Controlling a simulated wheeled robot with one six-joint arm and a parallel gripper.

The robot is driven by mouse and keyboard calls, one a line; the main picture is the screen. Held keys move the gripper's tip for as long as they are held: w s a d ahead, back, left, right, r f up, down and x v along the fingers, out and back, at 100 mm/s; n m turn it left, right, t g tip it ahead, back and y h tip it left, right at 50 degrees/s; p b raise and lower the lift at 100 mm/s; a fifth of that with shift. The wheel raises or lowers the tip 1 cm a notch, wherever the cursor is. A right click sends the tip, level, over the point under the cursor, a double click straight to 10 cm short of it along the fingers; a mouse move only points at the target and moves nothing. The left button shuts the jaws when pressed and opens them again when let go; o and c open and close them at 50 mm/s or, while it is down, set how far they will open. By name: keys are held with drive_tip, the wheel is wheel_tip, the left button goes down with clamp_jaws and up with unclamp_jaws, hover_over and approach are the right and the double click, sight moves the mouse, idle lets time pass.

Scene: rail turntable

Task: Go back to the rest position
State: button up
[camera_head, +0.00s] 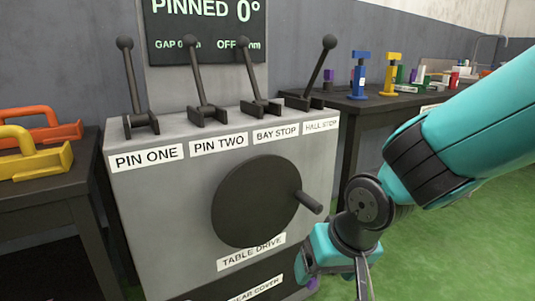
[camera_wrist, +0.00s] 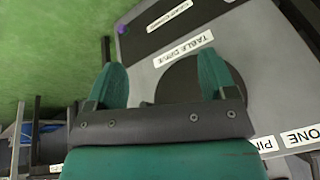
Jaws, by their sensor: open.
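My gripper (camera_wrist: 160,76) is open and empty in the wrist view, its two teal fingers spread apart. In the head view my gripper (camera_head: 345,272) hangs low at the right front of the grey control console (camera_head: 150,205), partly cut off by the bottom edge. The black round table drive wheel (camera_head: 255,200) with its stub handle (camera_head: 310,203) is left of and above the gripper. In the wrist view the wheel (camera_wrist: 180,80) shows between and behind the fingers. I see nothing held, and no contact with the handle is visible.
Levers for pin one (camera_head: 131,80), pin two (camera_head: 199,80) and bay stop (camera_head: 255,80) lean left; hall stop (camera_head: 318,72) leans right. The display (camera_head: 205,30) reads "PINNED 0°". Side tables flank the console. Green floor (camera_head: 460,240) is open at right.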

drive_tip(key=s+d+r+n+g+y, duration=0.1)
drive_tip(key=s+d+r+n, duration=0.2)
drive_tip(key=s, duration=0.4)
drive_tip(key=s+d+r+n+g+y, duration=0.1)
drive_tip(key=s+d+r+n+g, duration=0.1)
drive_tip(key=s+r, duration=0.35)
wheel_tip(320, 180, up, 38)
drive_tip(key=s+p, duration=0.1)
drive_tip(key=p, duration=3.7)
drive_tip(key=shift+d+f, duration=0.15)
drive_tip(key=shift+f, duration=0.05)
drive_tip(key=shift+s, duration=0.1)
